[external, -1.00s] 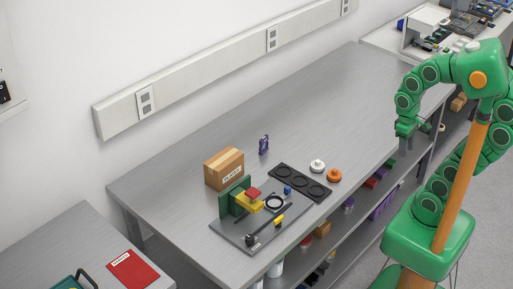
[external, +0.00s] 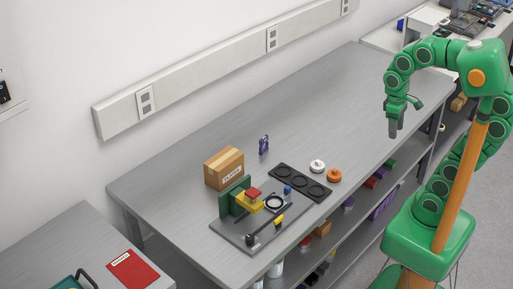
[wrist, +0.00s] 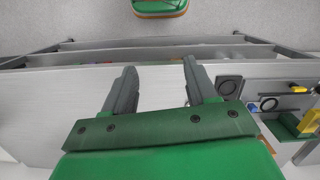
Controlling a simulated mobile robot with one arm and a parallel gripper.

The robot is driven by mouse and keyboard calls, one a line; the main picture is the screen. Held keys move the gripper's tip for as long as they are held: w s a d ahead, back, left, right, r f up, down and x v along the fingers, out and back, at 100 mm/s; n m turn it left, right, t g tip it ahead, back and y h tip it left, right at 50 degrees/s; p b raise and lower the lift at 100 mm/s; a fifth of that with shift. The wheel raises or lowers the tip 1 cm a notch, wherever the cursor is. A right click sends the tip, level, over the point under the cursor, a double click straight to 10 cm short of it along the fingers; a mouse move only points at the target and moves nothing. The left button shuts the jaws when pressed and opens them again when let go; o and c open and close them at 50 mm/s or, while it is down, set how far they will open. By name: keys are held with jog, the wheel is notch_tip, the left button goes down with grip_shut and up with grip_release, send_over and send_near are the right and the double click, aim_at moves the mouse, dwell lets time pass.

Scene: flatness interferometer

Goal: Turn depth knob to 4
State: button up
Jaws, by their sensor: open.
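The interferometer's grey base plate (external: 231,232) lies on the near left part of the bench. It bears a green upright block (external: 231,195), a yellow block with a red top (external: 253,193), a black ring (external: 274,203), a small blue part (external: 287,190) and a black knob-like part (external: 251,240). I cannot tell which part is the depth knob, and no number is legible. My gripper (external: 393,132) is open and empty, pointing down above the bench's right part, far from the plate. Its two fingers show apart in the wrist view (wrist: 160,68).
A cardboard box (external: 222,172) stands behind the plate. A black tray with round recesses (external: 300,184), a white knobbed disc (external: 317,166) and an orange one (external: 334,175) lie to its right. A purple object (external: 264,144) stands farther back. The bench's middle is clear.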

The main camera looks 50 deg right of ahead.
jog(key=w+a+r+n, duration=0.3)
jog(key=w+a+n, duration=0.2)
jog(key=w+a, duration=0.65)
jog(key=w+a+n+t, duration=0.1)
jog(key=w+a+n, duration=0.3)
jog(key=w+a, duration=0.55)
jog(key=n, duration=0.9)
send_over(250, 237)
notch_tip(250, 237, down, 5)
jog(key=shift+t, duration=0.4)
notch_tip(250, 237, down, 19)
jog(key=shift+a+f, duration=0.1)
jog(key=shift+f, duration=0.05)
jog(key=c, duration=1.1)
jog(key=shift+o, duration=0.2)
